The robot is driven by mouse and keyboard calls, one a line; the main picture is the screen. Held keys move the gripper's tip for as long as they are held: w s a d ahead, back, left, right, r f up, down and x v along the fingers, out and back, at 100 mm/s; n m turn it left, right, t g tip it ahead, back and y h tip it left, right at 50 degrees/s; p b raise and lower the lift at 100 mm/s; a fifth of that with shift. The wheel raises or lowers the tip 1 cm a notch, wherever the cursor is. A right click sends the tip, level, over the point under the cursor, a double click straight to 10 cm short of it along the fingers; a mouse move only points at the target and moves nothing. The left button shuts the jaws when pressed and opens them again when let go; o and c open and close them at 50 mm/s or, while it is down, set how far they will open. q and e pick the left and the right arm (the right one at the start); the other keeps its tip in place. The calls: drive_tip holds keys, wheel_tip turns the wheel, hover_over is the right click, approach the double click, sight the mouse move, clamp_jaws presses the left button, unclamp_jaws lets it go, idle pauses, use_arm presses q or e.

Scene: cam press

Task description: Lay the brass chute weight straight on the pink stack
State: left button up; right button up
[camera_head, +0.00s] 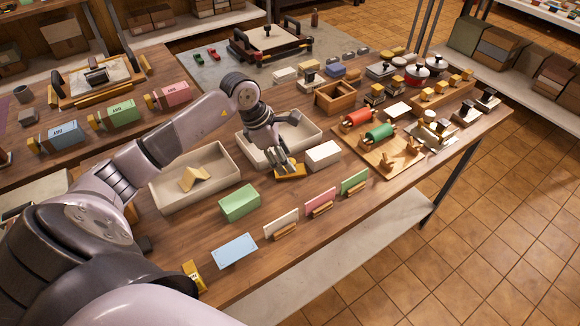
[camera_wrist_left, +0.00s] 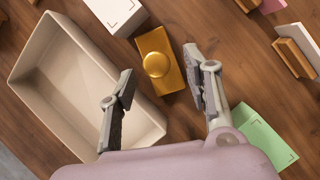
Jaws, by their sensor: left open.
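The brass weight (camera_head: 291,175) is a flat gold plate with a round knob. It lies on the wooden table between the green stack and the white stack, and my left gripper partly covers it in the head view. In the left wrist view the brass weight (camera_wrist_left: 153,83) lies between and just beyond the open fingers. My left gripper (camera_head: 284,165) is open and points down over it; touching or apart, I cannot tell. A pink block (camera_head: 172,95) with a label stands on the back left table. A pink card (camera_head: 320,201) stands in a wooden holder at the front edge.
A green stack (camera_head: 240,203), a white stack (camera_head: 323,155) and a blue sheet (camera_head: 235,250) lie nearby. Two cream trays (camera_head: 160,196) stand behind. Another gold piece (camera_head: 194,276) is at the near edge. A board with red and green rollers (camera_head: 380,132) is at right.

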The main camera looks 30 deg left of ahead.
use_arm(q)
drive_tip(key=shift+p+x, duration=0.55)
drive_tip(key=shift+x, duration=1.4)
drive_tip(key=shift+d, duration=0.1)
drive_tip(key=shift+c, duration=0.5)
clamp_jaws()
drive_tip(key=shift+r, duration=0.1)
